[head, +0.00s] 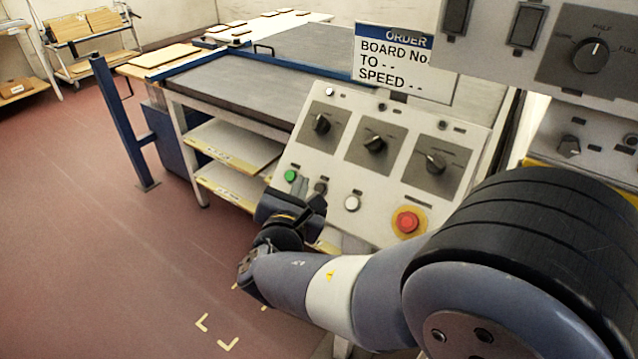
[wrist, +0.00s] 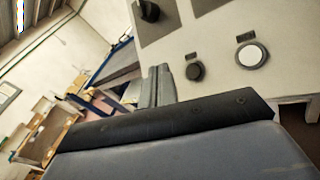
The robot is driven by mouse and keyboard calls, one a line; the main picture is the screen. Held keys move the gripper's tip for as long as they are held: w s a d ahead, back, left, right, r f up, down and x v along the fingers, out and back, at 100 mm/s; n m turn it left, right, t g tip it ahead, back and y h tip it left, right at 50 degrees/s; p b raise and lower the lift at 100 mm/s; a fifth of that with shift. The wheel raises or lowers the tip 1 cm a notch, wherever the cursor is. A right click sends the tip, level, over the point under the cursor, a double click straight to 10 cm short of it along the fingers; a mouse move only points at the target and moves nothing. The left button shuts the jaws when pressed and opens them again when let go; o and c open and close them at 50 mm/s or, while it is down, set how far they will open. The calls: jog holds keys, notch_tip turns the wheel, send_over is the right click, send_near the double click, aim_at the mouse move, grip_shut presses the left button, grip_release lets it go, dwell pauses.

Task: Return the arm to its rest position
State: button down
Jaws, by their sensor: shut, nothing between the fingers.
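My arm reaches from the lower right of the head view toward the sloped control panel (head: 335,165). My gripper (head: 303,188) is shut and empty, with its fingers in front of the panel's lower left, close to the green button (head: 291,176) and a dark button (head: 320,188). I cannot tell whether the fingertips touch the panel. In the wrist view the shut fingers (wrist: 158,85) point at the panel's edge, left of the dark button (wrist: 194,71) and the white button (wrist: 251,55).
The panel also has several dark knobs and a red emergency button (head: 408,221). An order sign (head: 405,60) stands above it. Behind is a conveyor table (head: 230,88) with a blue post (head: 122,125) at its side. The red floor at left is clear.

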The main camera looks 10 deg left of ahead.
jog(key=shift+f, duration=0.1)
dwell(0.5)
jog(key=s+r+p, duration=0.1)
jog(key=p, duration=0.1)
jog(key=s+a+r+p, duration=0.1)
jog(key=r+p, duration=0.1)
jog(key=shift+s, duration=0.3)
dwell(0.4)
jog(key=shift+w+f, duration=0.1)
jog(key=shift+f, duration=0.05)
jog(key=w+f+b, duration=0.1)
jog(key=f+b, duration=0.1)
jog(key=w+d+f+b, duration=0.1)
jog(key=w+f+b, duration=0.1)
jog(key=b, duration=0.1)
jog(key=shift+w+d, duration=0.2)
